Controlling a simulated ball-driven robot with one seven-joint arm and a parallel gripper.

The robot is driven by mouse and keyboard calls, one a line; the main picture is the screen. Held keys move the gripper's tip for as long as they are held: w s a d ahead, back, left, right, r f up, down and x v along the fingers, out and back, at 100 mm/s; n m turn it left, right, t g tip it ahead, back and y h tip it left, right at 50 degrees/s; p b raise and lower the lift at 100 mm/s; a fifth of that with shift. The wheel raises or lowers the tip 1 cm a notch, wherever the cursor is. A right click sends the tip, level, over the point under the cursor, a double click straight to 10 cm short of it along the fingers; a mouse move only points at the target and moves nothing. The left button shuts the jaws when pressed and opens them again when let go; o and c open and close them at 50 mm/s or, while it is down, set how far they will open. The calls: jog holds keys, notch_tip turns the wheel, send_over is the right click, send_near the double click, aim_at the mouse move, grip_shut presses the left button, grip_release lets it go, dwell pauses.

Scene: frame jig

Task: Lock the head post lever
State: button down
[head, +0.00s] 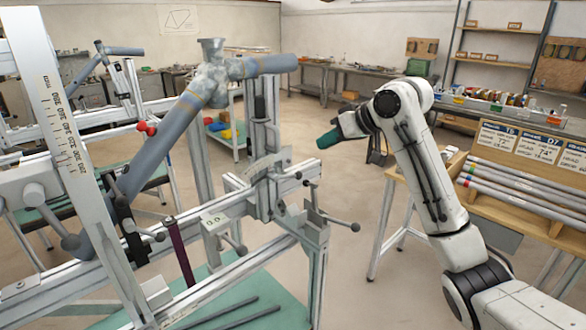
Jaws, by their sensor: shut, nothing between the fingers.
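The metal frame jig (185,228) fills the left half of the head view and holds a blue-grey tube frame. At the frame's upper right, a head tube (212,72) joins a thick sideways tube. An upright post (265,135) stands below that tube on the jig's beam. A lever with dark ball knobs (336,220) sticks out near the beam's right end; I cannot tell whether it is the head post lever or whether it is locked. Another short lever (232,243) sits lower left. My gripper (327,139), with dark green fingers, is shut and empty, right of the post and apart from the jig.
A wooden bench (520,205) with tubes and labelled cards stands at the right behind my arm. Open air separates my gripper from the jig. Green-topped tables stand below and behind the jig.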

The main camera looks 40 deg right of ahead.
jog(key=p, duration=0.2)
send_over(293, 175)
jog(key=s+d, duration=0.1)
jog(key=s, duration=0.1)
notch_tip(293, 175, down, 6)
jog(key=shift+w+a+f, duration=0.1)
jog(key=shift+a+f, duration=0.1)
jog(key=shift+f, duration=1.55)
jog(key=shift+p, duration=0.3)
jog(key=shift+d+f+m+y+p, duration=0.15)
jog(key=shift+f+m+y+p, duration=0.4)
jog(key=shift+f+m+y, duration=0.35)
jog(key=shift+r, duration=0.2)
